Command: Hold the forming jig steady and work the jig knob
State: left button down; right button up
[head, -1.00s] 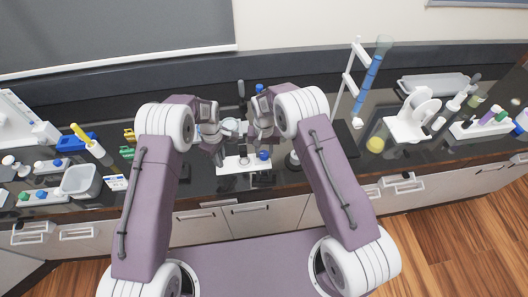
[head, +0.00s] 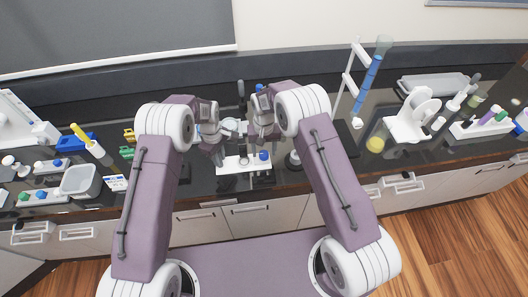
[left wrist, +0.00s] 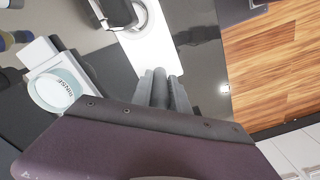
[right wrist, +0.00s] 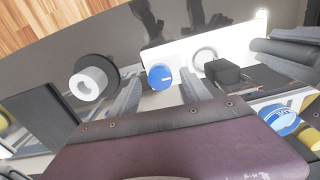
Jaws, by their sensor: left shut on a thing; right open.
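The forming jig is a white plate (head: 232,167) near the counter's front edge; it also shows in the right wrist view (right wrist: 178,53). It carries a blue round knob (head: 264,156), a ring and a black block (right wrist: 222,72). My right gripper (head: 262,138) is open above the knob. In the right wrist view the blue knob (right wrist: 160,76) appears between its spread fingers (right wrist: 160,94); I cannot tell whether they touch it.
A dark round base with a white top (right wrist: 88,84) stands close beside the knob. A dish marked RINSE (left wrist: 57,90) lies behind the jig. A stand with a blue tube (head: 367,82) and a white rack (head: 478,124) are at right. A grey bin (head: 80,181) is at left.

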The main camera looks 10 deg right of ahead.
aim_at(264, 153)
notch_tip(264, 153, up, 11)
dwell(0.3)
pick_arm(q)
jog(key=c, duration=1.2)
grip_release()
pick_arm(e)
jog(key=shift+f, duration=0.1)
pick_arm(q)
jog(key=shift+r, duration=0.1)
notch_tip(264, 153, up, 12)
jog(key=shift+f, duration=0.15)
